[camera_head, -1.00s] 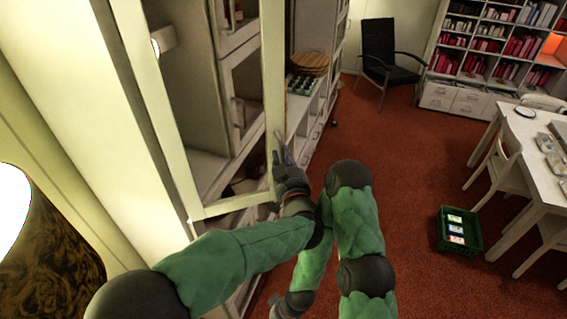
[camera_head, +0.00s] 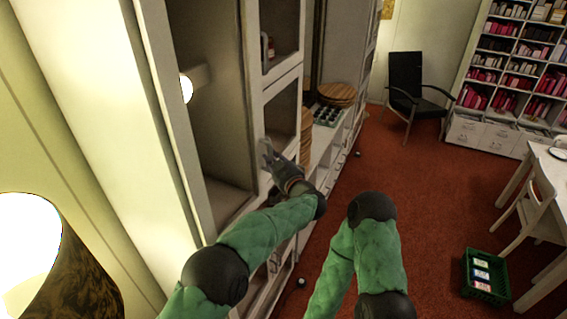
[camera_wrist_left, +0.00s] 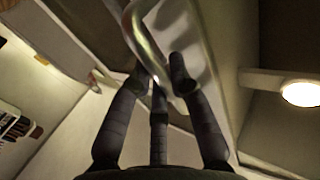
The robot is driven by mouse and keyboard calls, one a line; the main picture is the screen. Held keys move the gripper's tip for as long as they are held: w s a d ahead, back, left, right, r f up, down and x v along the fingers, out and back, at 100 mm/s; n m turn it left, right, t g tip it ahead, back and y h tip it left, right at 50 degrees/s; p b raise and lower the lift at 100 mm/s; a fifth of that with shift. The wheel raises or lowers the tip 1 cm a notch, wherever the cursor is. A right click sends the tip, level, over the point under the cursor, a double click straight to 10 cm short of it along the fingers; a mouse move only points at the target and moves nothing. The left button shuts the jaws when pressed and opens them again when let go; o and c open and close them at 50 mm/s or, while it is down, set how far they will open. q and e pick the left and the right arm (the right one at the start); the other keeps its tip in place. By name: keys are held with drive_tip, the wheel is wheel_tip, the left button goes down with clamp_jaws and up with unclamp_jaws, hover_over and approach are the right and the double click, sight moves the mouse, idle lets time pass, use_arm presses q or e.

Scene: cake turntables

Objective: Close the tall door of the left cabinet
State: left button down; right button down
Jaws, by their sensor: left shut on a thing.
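The tall door (camera_head: 252,120) of the left cabinet is a pale upright frame with a glass-like pane, at left centre in the head view. My left gripper (camera_head: 268,154) is at its right edge, with the arm reaching up from below. In the left wrist view, the dark fingers (camera_wrist_left: 164,78) are shut around a curved metal handle (camera_wrist_left: 148,45) on a pale door frame. The hand hides most of the handle in the head view, and whether the door still stands ajar is hard to tell. My right gripper is out of view; only its green sleeve shows.
A row of cabinets with a low counter (camera_head: 330,141) runs back beyond the door. A black chair (camera_head: 406,82) stands at the back. A green crate (camera_head: 485,278) and white chair (camera_head: 537,208) are at right.

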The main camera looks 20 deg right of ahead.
use_arm(q)
drive_tip(key=w+a, duration=0.2)
drive_tip(key=w, duration=0.1)
drive_tip(key=shift+w+a+r+p, duration=0.1)
drive_tip(key=shift+w+a+p, duration=0.1)
drive_tip(key=shift+p, duration=0.1)
drive_tip(key=shift+w+a+r, duration=0.1)
drive_tip(key=shift+a+r, duration=0.05)
drive_tip(key=c, duration=1.1)
unclamp_jaws()
drive_tip(key=shift+w+a, duration=0.1)
drive_tip(key=shift+f, duration=0.2)
approach(262, 153)
drive_tip(key=x, duration=0.3)
drive_tip(key=shift+a, duration=0.1)
